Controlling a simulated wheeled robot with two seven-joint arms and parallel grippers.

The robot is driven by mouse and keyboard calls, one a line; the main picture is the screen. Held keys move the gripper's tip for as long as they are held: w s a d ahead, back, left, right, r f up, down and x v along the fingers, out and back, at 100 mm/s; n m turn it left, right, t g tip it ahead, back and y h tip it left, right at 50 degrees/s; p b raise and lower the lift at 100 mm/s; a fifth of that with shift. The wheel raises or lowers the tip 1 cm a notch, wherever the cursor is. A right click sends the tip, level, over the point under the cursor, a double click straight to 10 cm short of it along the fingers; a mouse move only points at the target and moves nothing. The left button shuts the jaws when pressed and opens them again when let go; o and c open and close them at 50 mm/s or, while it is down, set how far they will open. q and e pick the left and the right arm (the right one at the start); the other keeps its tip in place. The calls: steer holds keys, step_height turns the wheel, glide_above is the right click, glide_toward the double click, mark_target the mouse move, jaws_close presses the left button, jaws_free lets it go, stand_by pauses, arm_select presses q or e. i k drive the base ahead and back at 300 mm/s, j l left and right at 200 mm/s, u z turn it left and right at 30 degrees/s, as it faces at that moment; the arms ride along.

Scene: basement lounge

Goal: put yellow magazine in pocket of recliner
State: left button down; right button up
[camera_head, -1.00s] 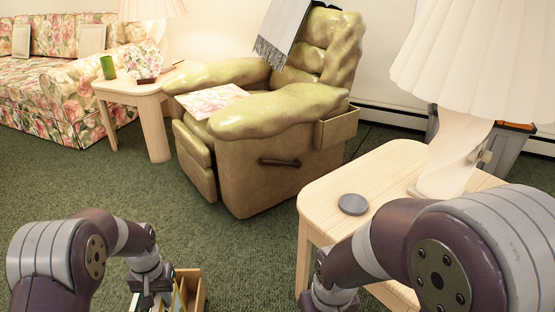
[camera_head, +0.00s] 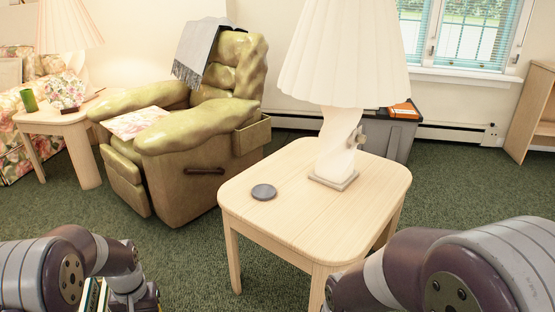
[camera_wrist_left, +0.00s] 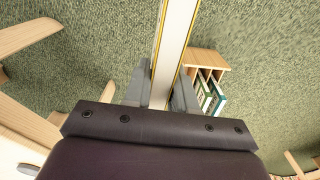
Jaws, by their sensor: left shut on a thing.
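My left gripper (camera_wrist_left: 162,90) is shut on a thin flat thing with yellow edges and a pale face, seen nearly edge-on; it looks like the yellow magazine (camera_wrist_left: 172,45). It extends up out of the left wrist view, and its cover is hidden. In the head view the left gripper is mostly cut off at the bottom edge. The green recliner (camera_head: 185,175) stands left of centre, well ahead of the arms. Its side pocket (camera_head: 252,135) is on the side facing the table, below the armrest. My right gripper is out of view.
A wooden side table (camera_head: 300,215) with a lamp (camera_head: 338,140) and a grey disc (camera_head: 263,191) stands between the recliner and my right arm. A wooden rack (camera_wrist_left: 207,60) holds green-edged magazines on the floor. Green carpet is clear before the recliner.

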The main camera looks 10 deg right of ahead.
mark_target(252, 147)
steer(key=i+l+z, duration=0.1)
steer(key=l+z, duration=0.2)
steer(key=z, duration=0.15)
steer(key=i+l+z, duration=0.15)
steer(key=z, duration=0.3)
steer(key=i+l+z, duration=0.2)
steer(key=z, duration=0.2)
steer(key=i+l+z, duration=0.2)
steer(key=z, duration=0.25)
steer(key=i+z, duration=0.25)
steer(key=z, duration=0.2)
steer(key=i+j+u, duration=0.15)
steer(key=i, duration=0.65)
steer(key=i+u, duration=0.15)
steer(key=i, duration=0.65)
steer(key=i+u, duration=0.15)
steer(key=i, duration=0.65)
steer(key=i+l+u, duration=0.15)
steer(key=i, duration=0.6)
steer(key=i+j+u, duration=0.15)
steer(key=u, duration=0.25)
steer(key=i+u, duration=0.6)
steer(key=u, duration=0.25)
steer(key=i+l+u, duration=0.15)
steer(key=u, duration=0.25)
steer(key=i+l+u, duration=0.25)
steer(key=u, duration=0.2)
steer(key=i, duration=0.1)
